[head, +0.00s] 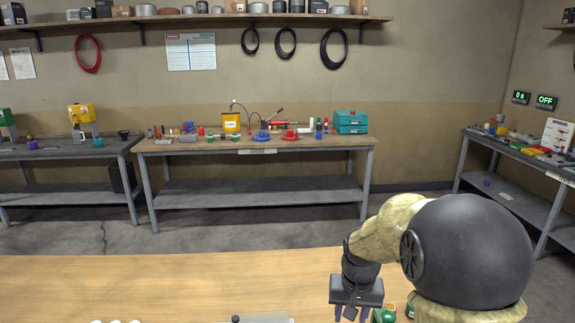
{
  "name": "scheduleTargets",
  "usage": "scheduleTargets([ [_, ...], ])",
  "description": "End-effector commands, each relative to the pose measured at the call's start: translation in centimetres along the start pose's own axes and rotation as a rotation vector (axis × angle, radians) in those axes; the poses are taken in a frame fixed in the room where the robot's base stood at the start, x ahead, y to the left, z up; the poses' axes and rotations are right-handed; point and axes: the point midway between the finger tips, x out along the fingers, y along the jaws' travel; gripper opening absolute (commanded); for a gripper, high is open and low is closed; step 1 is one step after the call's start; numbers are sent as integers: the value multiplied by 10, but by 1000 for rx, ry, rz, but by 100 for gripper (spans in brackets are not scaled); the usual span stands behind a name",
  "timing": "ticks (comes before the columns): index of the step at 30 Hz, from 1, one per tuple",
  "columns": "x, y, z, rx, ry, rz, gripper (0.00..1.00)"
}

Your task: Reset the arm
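My gripper (351,312) hangs downward at the lower right of the head view, over the near wooden table (180,285). Its two fingers stand apart with a gap between them, and I see nothing held there. The fingertips are close to the bottom edge of the picture. My arm is bent, with its large dark rounded joint filling the lower right. It hides part of the table and floor.
Small green-topped items (385,314) sit just right of my gripper, partly cut off. A grey object (262,317) and white round things (115,321) show at the bottom edge. The table's middle is bare. A workbench (200,147) stands across open floor.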

Motion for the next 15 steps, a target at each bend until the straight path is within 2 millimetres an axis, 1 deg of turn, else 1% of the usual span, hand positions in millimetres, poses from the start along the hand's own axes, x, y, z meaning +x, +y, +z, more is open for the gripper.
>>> scheduleTargets([
  [1, -1, 4, 17, -13, 14, -2, 41],
  [9, 2, 19, 101, -108, 105, -8, 41],
  [12, 5, 22, 124, -133, 128, -7, 41],
  [15, 6, 24, 134, -145, 140, -7, 41],
])
